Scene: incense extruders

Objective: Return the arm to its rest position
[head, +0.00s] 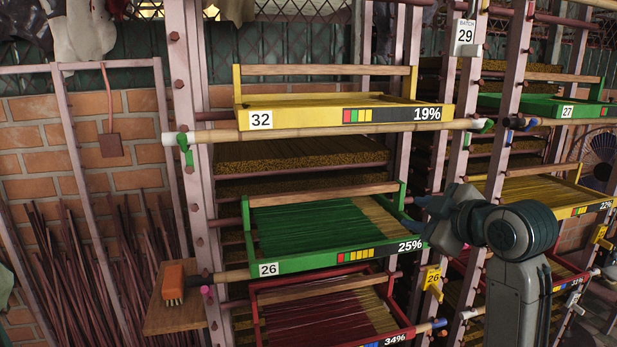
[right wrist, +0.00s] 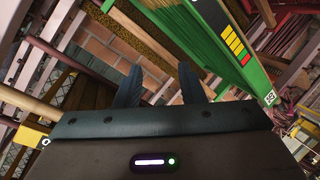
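My right arm rises from the lower right in the head view. Its dark blue-grey gripper (head: 418,213) is beside the right end of the green tray (head: 330,259) marked 26 and 25%. I cannot tell from this view whether it touches the tray. In the right wrist view the two fingers (right wrist: 158,84) stand apart with nothing between them. A green tray wall (right wrist: 238,48) passes beyond them at the upper right. My left gripper is in neither view.
A yellow tray (head: 300,120) marked 32 sits above and a red tray (head: 262,325) below. Pink rack posts (head: 458,130) stand close to my right arm. More trays, including a yellow one (head: 560,205), are at the right. A wooden ledge (head: 165,318) with a brush is at the left.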

